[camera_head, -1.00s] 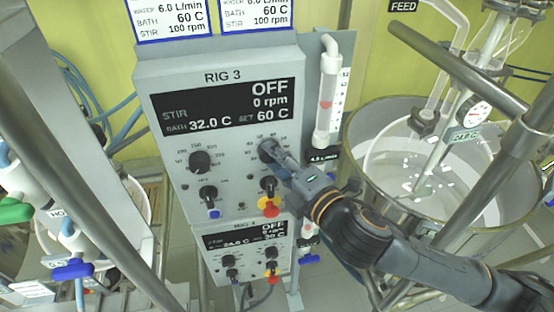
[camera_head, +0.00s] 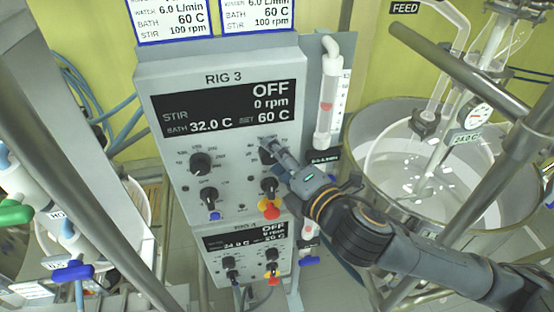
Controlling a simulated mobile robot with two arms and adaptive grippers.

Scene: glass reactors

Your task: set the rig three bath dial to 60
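The rig three control box (camera_head: 150,90) faces me, labelled RIG 3. Its black display (camera_head: 222,108) reads OFF, 0 rpm, BATH 32.0 C and SET 60 C. The bath dial (camera_head: 267,156) is the upper right knob, partly hidden by my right gripper (camera_head: 273,147). The gripper comes in from the lower right with its fingers at the dial. Whether they touch or grip it is hard to tell. My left gripper is not in view.
The stir dial (camera_head: 200,163) is on the left of the panel. A red and yellow switch (camera_head: 269,208) sits just below my gripper. A flow tube (camera_head: 328,100) stands right of the box. A steel bath vessel (camera_head: 376,118) and a slanted metal bar (camera_head: 455,68) are at the right.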

